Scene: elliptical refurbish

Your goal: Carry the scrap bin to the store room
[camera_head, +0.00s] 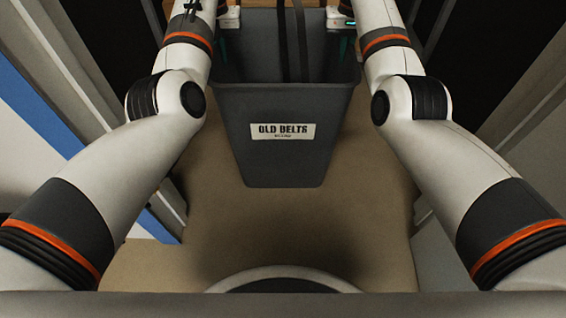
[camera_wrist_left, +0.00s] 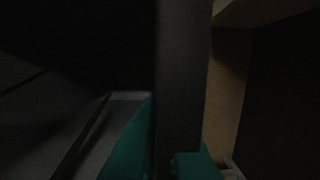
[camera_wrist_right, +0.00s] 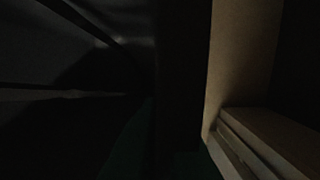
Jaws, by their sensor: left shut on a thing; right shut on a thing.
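The scrap bin (camera_head: 285,165) is a dark grey tapered bin with a label reading "OLD BELTS". It hangs upright between my two arms in the head view, and dark belts (camera_head: 292,45) show inside it. My left gripper (camera_head: 222,50) is shut on the bin's left rim, and its green fingertips straddle the wall (camera_wrist_left: 182,80) in the left wrist view. My right gripper (camera_head: 345,47) is shut on the right rim. The right wrist view is very dark, so its grip shows only faintly there.
A tan floor (camera_head: 300,225) lies below the bin. A door frame or wall edge (camera_head: 120,120) with a blue strip (camera_head: 40,100) stands close on the left. Another frame edge (camera_head: 515,120) stands close on the right. The passage between them is narrow.

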